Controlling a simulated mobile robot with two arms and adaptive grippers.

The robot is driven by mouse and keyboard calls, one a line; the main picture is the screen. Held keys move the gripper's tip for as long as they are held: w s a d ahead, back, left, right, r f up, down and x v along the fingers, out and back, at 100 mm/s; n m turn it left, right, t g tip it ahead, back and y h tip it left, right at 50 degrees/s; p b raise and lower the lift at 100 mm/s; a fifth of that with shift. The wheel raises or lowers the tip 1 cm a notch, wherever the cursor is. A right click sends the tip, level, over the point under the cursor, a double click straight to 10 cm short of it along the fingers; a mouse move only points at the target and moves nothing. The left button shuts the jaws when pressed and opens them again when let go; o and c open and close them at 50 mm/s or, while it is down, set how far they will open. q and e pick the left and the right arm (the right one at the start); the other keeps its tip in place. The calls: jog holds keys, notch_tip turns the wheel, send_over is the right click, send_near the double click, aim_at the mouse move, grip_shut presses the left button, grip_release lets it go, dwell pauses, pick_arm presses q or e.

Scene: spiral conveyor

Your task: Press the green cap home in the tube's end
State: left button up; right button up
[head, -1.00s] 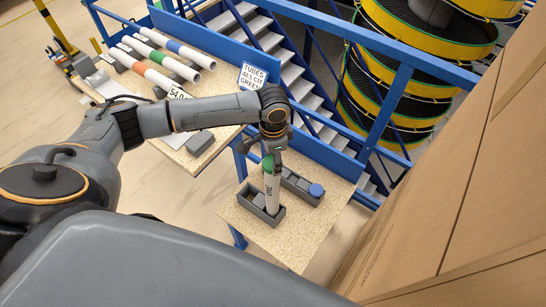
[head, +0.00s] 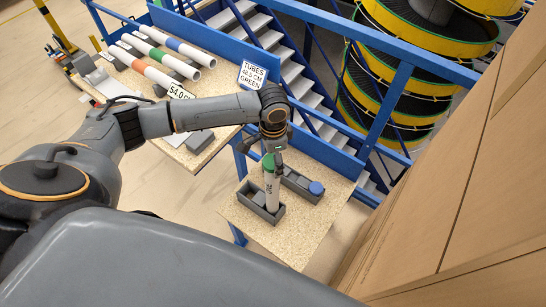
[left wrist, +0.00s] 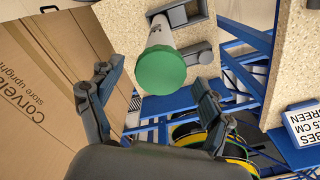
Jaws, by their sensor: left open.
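A white tube (head: 271,186) stands roughly upright in a dark grey holder (head: 277,219) on the small speckled table. The green cap (head: 268,161) sits at its upper end. In the left wrist view, the broad green face of the cap (left wrist: 161,70) covers the end of the white tube (left wrist: 160,33). I cannot tell how deep it is seated. My left gripper (head: 272,149) is just above the cap. In the wrist view its two fingers (left wrist: 158,88) are spread wide with the cap between and beyond them, and they hold nothing. My right gripper is not in view.
A grey holder with a blue piece (head: 316,188) lies beside the tube's holder. Several tubes with coloured bands (head: 160,63) lie on the left table. A sign (head: 252,76), blue railing (head: 388,110) and stairs stand behind. Large cardboard (head: 470,180) fills the right.

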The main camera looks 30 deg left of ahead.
pick_arm(q)
notch_tip(320, 180, up, 12)
dwell(0.4)
dwell(0.4)
